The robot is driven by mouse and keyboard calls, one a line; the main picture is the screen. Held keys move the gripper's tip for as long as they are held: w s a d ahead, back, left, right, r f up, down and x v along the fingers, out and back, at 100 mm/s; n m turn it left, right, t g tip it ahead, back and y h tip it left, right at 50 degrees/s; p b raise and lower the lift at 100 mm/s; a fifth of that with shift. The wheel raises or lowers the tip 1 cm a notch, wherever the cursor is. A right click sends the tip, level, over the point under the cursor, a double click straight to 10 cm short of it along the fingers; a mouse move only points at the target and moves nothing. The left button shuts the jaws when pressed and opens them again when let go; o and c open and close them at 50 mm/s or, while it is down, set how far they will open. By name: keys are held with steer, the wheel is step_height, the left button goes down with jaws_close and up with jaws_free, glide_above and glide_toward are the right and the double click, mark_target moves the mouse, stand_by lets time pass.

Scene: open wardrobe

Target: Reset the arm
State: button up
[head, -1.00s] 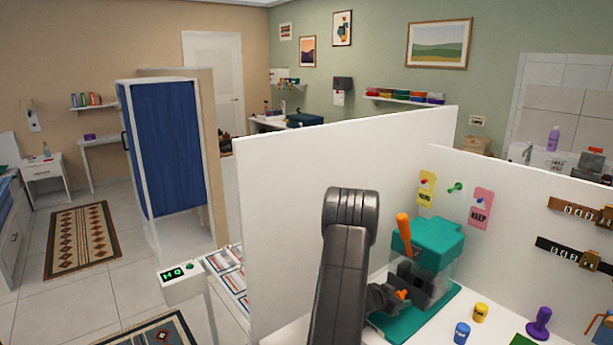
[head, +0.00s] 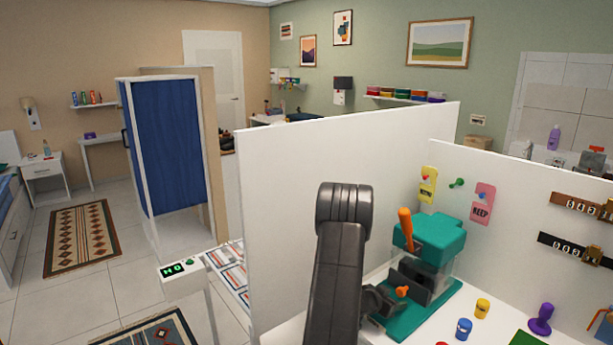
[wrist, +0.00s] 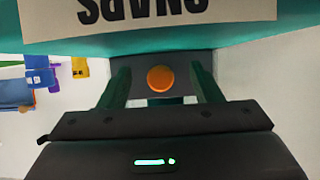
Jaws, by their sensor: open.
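My arm (head: 340,255) rises in front of the white partition in the head view, bent at its top. My gripper (wrist: 160,88) is open in the wrist view, with one finger on each side of a round orange knob (wrist: 159,78). I cannot tell whether the fingers touch the knob. The knob sits on the dark front of a teal press (head: 437,238), which has an orange lever (head: 405,222) on top. A pale label with upside-down "SNAPS" lettering (wrist: 150,10) fills the top of the wrist view. In the head view the gripper is partly hidden behind the arm.
A white partition (head: 290,210) stands close to the left of the arm. A yellow stamp (head: 482,308), a blue stamp (head: 463,330) and a purple stamp (head: 541,320) stand right of the press.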

steer(key=s+a, duration=0.1)
steer(key=a, duration=0.1)
steer(key=s+a+b, duration=0.1)
steer(key=s+a, duration=0.3)
steer(key=a, duration=0.1)
steer(key=shift+s, duration=0.25)
